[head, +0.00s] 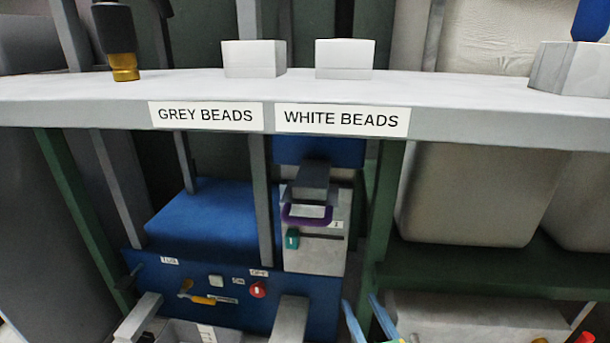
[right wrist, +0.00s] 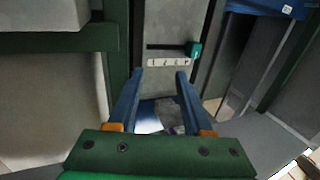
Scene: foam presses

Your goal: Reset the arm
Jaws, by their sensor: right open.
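My right gripper (head: 359,300) shows at the bottom of the head view as two thin blue fingers. In the right wrist view its fingers (right wrist: 155,82) stand apart with nothing between them. A teal knob (right wrist: 194,50) sits at the end of a dark slot in a grey panel beyond the fingertips, apart from them. In the head view a teal knob (head: 292,239) is on a grey unit (head: 318,258), below a purple handle (head: 307,215). The gripper is below and to the right of that unit. My left gripper is not in view.
A grey beam (head: 450,110) with signs "GREY BEADS" (head: 205,115) and "WHITE BEADS" (head: 341,121) crosses above. A blue control panel (head: 225,310) carries a red knob (head: 258,290) and a yellow-tipped lever (head: 204,300). Green posts (head: 380,200) and a green shelf edge (head: 480,275) stand nearby.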

